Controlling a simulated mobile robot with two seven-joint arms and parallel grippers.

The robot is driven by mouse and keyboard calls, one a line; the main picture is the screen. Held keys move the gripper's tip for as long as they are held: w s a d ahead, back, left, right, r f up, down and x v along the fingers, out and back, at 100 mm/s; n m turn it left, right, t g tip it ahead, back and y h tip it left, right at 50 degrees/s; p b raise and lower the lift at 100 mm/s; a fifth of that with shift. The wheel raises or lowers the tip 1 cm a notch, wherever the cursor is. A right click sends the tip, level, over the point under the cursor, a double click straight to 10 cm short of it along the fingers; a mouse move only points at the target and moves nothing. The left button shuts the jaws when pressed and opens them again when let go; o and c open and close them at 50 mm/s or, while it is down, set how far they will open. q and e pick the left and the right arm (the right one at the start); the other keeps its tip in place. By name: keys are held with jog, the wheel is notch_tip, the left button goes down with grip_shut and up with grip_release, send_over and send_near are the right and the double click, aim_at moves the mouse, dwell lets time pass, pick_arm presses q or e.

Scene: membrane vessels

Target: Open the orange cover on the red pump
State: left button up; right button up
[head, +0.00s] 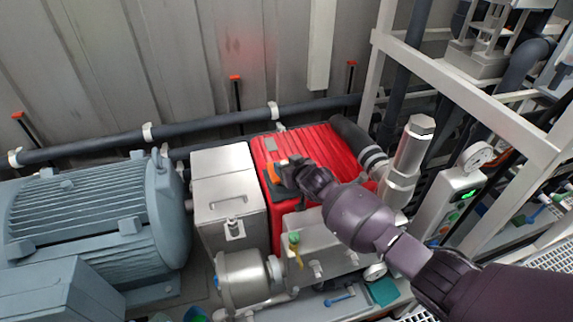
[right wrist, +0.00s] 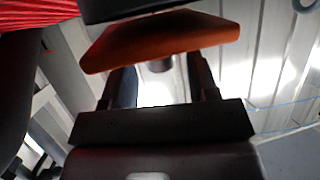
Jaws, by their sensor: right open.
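The red pump (head: 318,148) is a ribbed red box in the middle of the head view. The orange cover (head: 272,174) shows as a small patch at its left part, partly hidden by my right gripper (head: 287,172). In the right wrist view the orange cover (right wrist: 160,40) is a slightly tilted plate across the fingertips of my right gripper (right wrist: 160,84). The two fingers are apart, with nothing seen between them. Whether the fingertips touch the cover cannot be told. My left gripper is not in view.
A grey metal box (head: 225,187) stands close left of the pump, and a large blue-grey motor (head: 95,215) further left. A metal cylinder (head: 408,155) and a light frame (head: 460,85) stand on the right. A dark pipe (head: 210,122) runs behind along the wall.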

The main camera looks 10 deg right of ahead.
jog(key=shift+w+a+f, duration=0.15)
jog(key=shift+w+a, duration=0.05)
jog(key=shift+w, duration=0.1)
grip_shut()
